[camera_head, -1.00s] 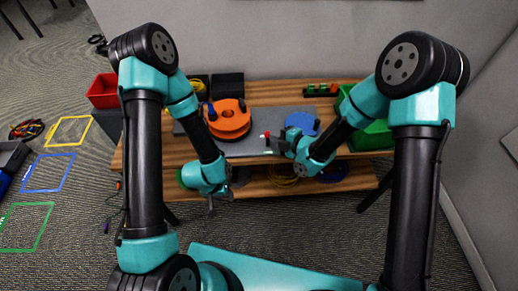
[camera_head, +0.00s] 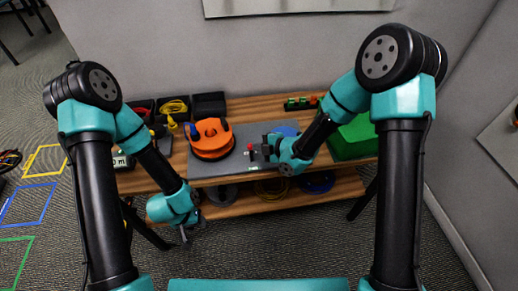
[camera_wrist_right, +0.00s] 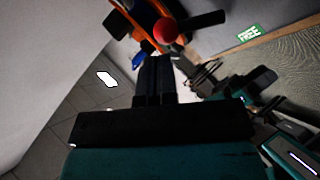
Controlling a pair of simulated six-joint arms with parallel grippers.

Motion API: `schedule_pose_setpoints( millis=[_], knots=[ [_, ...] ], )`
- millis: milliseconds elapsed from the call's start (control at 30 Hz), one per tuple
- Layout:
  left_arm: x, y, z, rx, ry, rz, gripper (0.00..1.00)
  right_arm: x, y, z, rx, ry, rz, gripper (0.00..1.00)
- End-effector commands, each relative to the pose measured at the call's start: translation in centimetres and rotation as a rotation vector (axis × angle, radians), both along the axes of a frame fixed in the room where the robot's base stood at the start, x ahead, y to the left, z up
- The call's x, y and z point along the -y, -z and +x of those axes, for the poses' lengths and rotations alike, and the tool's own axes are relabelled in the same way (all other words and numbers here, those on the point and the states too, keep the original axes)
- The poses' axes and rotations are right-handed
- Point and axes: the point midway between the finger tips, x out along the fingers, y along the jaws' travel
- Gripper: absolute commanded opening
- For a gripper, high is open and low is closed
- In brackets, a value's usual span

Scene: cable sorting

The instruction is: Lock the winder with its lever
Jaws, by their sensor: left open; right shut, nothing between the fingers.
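The orange winder (camera_head: 212,140) with a blue handle (camera_head: 192,130) sits on the grey mat of the bench; part of it shows at the top of the right wrist view (camera_wrist_right: 128,14). The lever's red knob (camera_head: 250,147) is just right of the winder and shows large in the right wrist view (camera_wrist_right: 165,30). My right gripper (camera_head: 260,153) is shut and empty, its fingertips (camera_wrist_right: 156,64) close to the knob; I cannot tell whether they touch it. My left gripper (camera_head: 186,238) is open and empty, hanging in front of the bench, away from the winder.
A green FREE label (camera_wrist_right: 249,34) lies near the lever. A blue object (camera_head: 284,130) is partly hidden behind my right arm. A green bin (camera_head: 352,140) stands at right, a yellow cable (camera_head: 174,107) at back left. Coils, including a yellow one (camera_head: 272,190), occupy the lower shelf.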

Motion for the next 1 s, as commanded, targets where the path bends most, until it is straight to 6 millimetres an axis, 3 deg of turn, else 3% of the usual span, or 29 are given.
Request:
schedule_pose_setpoints(
  millis=[567, 1000],
  knots=[
    [0.0, 0.0, 0.0, 0.0, 0.0, 0.0, 0.43, 0.6, -0.7, -0.3, 0.001, -0.002, 0.0, 0.0],
    [0.0, 0.0, 0.0, 0.0, 0.0, 0.0, 0.43, 5.2, -4.4, -2.6, 0.001, -0.009, 0.0, 0.0]
  ],
)
